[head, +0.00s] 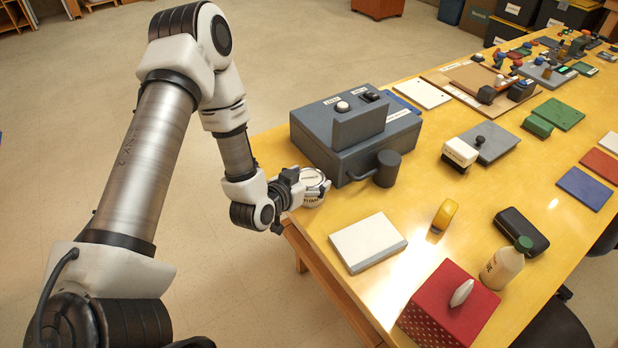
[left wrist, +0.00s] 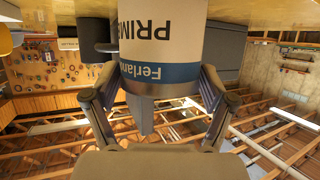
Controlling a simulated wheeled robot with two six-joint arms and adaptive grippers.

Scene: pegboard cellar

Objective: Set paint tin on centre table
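The paint tin (head: 313,181) is a white can with a pale lid, at the near left edge of the yellow table (head: 385,275), beside a grey box. In the left wrist view the tin (left wrist: 162,35) shows upside down, with "PRIME" lettering and a blue band reading "Ferlan". My left gripper (head: 306,192) has its fingers on both sides of the tin near its lid end and looks shut on it. In the head view the tin's base is partly hidden, so I cannot tell whether it touches the table. My right gripper is not in view.
The grey box (head: 345,140) with a dark mug-like part stands just behind the tin. A white slab (head: 367,243), yellow tape dispenser (head: 444,215), red box (head: 449,305) and bottle (head: 502,268) lie nearer. Bare tabletop shows between the slab and grey box. Open floor lies left.

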